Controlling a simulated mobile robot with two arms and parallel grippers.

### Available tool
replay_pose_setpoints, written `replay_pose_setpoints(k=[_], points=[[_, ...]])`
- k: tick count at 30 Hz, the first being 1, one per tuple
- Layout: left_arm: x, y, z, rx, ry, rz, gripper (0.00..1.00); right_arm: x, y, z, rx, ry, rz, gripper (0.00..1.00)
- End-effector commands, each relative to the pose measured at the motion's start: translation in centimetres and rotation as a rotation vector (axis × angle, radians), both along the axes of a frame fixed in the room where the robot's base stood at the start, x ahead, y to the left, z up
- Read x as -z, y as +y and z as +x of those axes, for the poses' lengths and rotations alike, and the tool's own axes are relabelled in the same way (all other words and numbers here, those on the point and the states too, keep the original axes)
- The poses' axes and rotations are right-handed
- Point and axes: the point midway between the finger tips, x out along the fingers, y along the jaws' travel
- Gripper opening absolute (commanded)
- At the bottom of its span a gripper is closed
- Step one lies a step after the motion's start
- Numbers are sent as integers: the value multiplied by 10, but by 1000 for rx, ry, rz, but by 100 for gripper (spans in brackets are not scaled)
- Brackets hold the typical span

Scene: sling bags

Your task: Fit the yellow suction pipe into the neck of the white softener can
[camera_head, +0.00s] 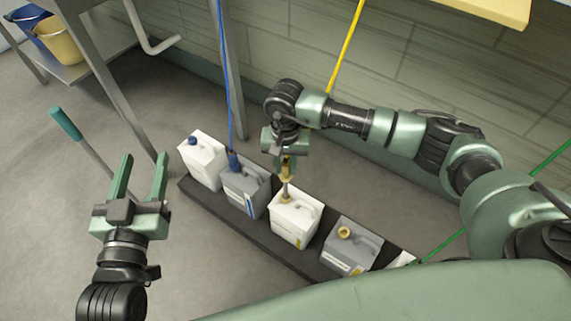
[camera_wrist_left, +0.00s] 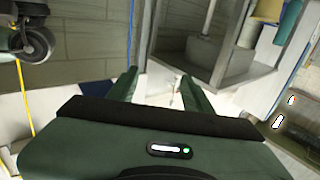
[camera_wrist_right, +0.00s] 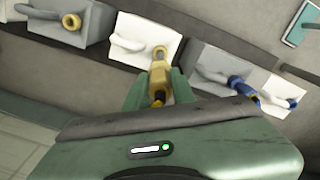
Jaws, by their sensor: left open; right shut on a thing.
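The white softener can (camera_head: 295,226) stands in a row of cans, with a yellow ring at its neck (camera_head: 285,198). My right gripper (camera_head: 286,158) is above it, shut on the yellow suction pipe (camera_head: 287,171). The pipe points down and its grey lower tube meets the neck; how deep it sits inside I cannot tell. In the right wrist view the yellow pipe (camera_wrist_right: 158,74) is between the fingers and overlaps the white can (camera_wrist_right: 140,42) at its neck. My left gripper (camera_head: 142,158) is open and empty, left of the cans.
The cans stand on a dark low plinth (camera_head: 240,228). A grey can (camera_head: 246,190) with a blue pipe is to the left, then a white can with a blue cap (camera_head: 204,158). A grey can with a yellow neck (camera_head: 350,246) is to the right. A steel table leg (camera_head: 232,70) rises behind.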

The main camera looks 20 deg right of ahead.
Motion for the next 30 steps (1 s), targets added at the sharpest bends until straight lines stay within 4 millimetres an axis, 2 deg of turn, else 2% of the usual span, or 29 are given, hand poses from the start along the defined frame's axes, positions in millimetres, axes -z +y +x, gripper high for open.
replay_pose_setpoints(k=[30], points=[[-25,-3,0,7,-130,-34,50,7,0,0,0,-1,0,0]])
